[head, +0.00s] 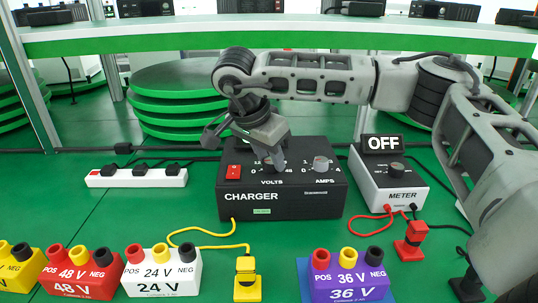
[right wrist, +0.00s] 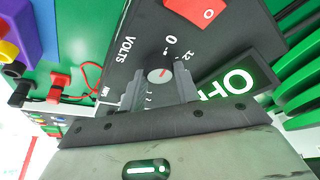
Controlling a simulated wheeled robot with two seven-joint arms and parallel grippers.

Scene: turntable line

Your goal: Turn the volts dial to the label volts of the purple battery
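The black charger (head: 281,200) stands on the green table, with a VOLTS dial on the left of its top and an AMPS dial (head: 321,164) on the right. My right gripper (head: 270,158) points down over the volts dial and hides most of it in the head view. In the right wrist view the round volts dial (right wrist: 158,75), with a small red mark, sits between the two fingers, which look apart from it. The 0 and 12 labels show beside it; the other labels are partly hidden. The purple battery (head: 348,283) reads 36 V. My left gripper is not in view.
A meter (head: 390,185) with a display reading OFF (head: 383,143) stands right of the charger. A red switch (head: 233,172) is on the charger. Yellow, red 48 V (head: 80,275) and white 24 V (head: 165,275) batteries line the front.

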